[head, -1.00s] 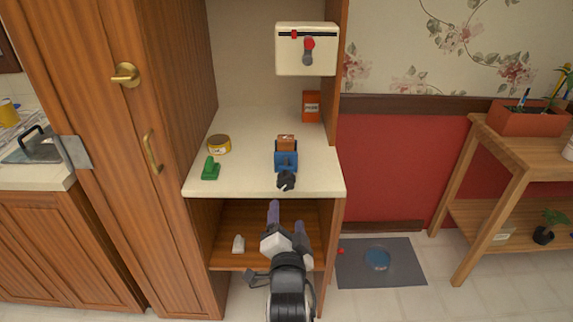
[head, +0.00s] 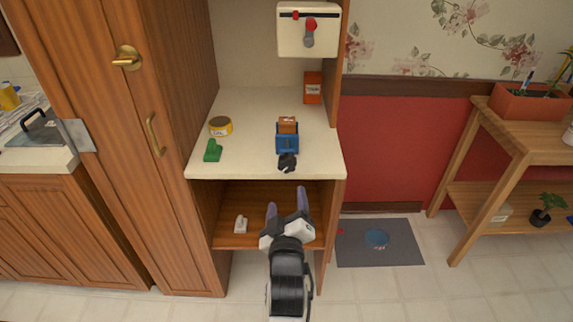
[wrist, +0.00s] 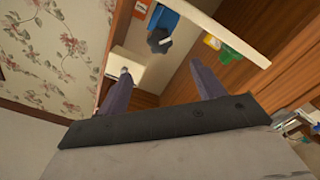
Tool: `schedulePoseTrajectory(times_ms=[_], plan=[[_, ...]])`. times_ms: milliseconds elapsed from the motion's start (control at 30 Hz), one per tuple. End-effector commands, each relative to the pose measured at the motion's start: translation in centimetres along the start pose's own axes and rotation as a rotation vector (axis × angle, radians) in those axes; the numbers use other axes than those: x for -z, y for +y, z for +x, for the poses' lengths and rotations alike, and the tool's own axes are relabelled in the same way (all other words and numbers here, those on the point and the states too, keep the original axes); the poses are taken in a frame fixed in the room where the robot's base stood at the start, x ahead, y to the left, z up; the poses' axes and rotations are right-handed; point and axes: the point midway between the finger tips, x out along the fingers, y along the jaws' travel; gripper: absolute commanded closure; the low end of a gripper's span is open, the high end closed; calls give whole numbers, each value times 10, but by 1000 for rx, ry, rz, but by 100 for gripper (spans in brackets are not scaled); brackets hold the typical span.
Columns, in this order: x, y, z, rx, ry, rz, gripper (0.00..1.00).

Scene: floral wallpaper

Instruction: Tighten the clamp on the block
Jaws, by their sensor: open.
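The blue clamp (head: 287,145) stands on the cream counter near its front edge, with a brown block (head: 288,125) at its back side. Its black knob (head: 287,162) faces the front edge. In the wrist view the blue clamp (wrist: 163,22) and its dark knob (wrist: 159,42) show at the top, on the counter. My gripper (head: 287,199) is open and empty, in front of and below the counter edge, apart from the clamp. Its two purple fingers also show in the wrist view (wrist: 165,88), spread apart.
A lower shelf (head: 240,201) bears a small white object (head: 241,224). A tall wooden cabinet (head: 95,200) stands left; a wooden stand (head: 490,185) stands right.

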Motion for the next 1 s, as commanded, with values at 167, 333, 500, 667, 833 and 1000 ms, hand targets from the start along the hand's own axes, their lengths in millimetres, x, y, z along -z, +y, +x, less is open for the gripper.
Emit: schedulePoseTrajectory(times_ms=[167,333,500,667,833,1000], plan=[[-3,-2,4,-1,3,-19,32],[-5,-4,14,-2,6,-17,32],[-4,-4,24,-3,6,-18,32],[3,2,45,1,0,-17,32],[2,2,82,0,-1,-17,32],[2,2,114,1,-1,-16,32]])
